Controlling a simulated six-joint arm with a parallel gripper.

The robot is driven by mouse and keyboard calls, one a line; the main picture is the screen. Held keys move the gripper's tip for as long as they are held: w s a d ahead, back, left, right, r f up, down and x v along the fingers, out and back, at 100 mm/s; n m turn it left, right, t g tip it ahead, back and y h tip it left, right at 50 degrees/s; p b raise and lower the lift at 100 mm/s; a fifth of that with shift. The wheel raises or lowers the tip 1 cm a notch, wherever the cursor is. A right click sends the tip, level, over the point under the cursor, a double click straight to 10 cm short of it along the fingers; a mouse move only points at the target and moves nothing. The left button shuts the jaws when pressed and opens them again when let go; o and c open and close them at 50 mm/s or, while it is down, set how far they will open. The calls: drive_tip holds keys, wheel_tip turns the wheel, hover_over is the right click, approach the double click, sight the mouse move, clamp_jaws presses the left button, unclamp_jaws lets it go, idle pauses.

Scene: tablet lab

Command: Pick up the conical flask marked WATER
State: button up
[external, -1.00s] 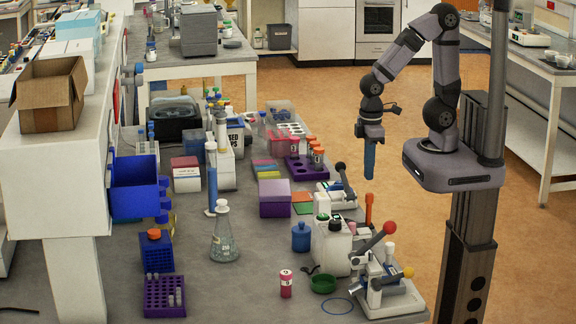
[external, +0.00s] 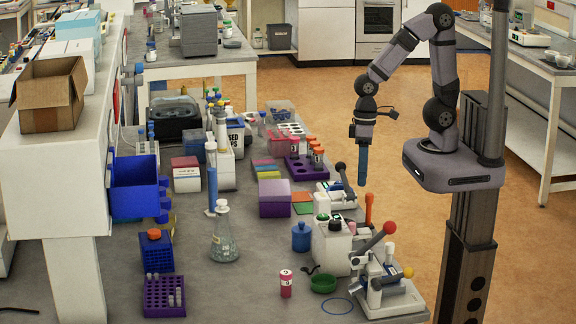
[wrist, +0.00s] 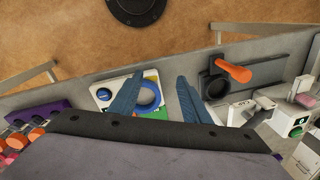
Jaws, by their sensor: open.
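A clear glass conical flask (external: 224,238) stands upright on the grey bench, left of the middle in the external view. Its marking is too small to read. My gripper (external: 362,183) points down beside the bench's right edge, to the right of the flask and well apart from it. In the wrist view my gripper (wrist: 155,98) has its two blue fingers spread apart with nothing between them. The flask does not show in the wrist view.
A blue-barrelled pipette (external: 212,190) stands close behind the flask. A purple rack (external: 164,298) is front left.

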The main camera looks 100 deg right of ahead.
drive_tip(key=w+a+m+t+y, duration=0.2)
drive_tip(key=w+a+m, duration=0.1)
drive_tip(key=w+m, duration=0.5)
wheel_tip(320, 180, up, 10)
drive_tip(key=n+t+h+b, duration=0.3)
drive_tip(key=n+t+b, duration=0.95)
drive_tip(key=t, duration=0.25)
hover_over(218, 201)
drive_tip(key=shift+d+m, duration=0.2)
drive_tip(key=shift+m, duration=0.15)
drive_tip(key=shift+a+r+t, duration=0.15)
drive_tip(key=shift+r+t, duration=0.1)
drive_tip(key=shift+t, duration=0.05)
drive_tip(key=shift+f+p, duration=0.4)
drive_tip(key=shift+f, duration=2.8)
drive_tip(key=shift+w+f, duration=0.2)
drive_tip(key=shift+f, duration=0.05)
drive_tip(key=shift+w+p, duration=0.4)
drive_tip(key=shift+w, duration=0.85)
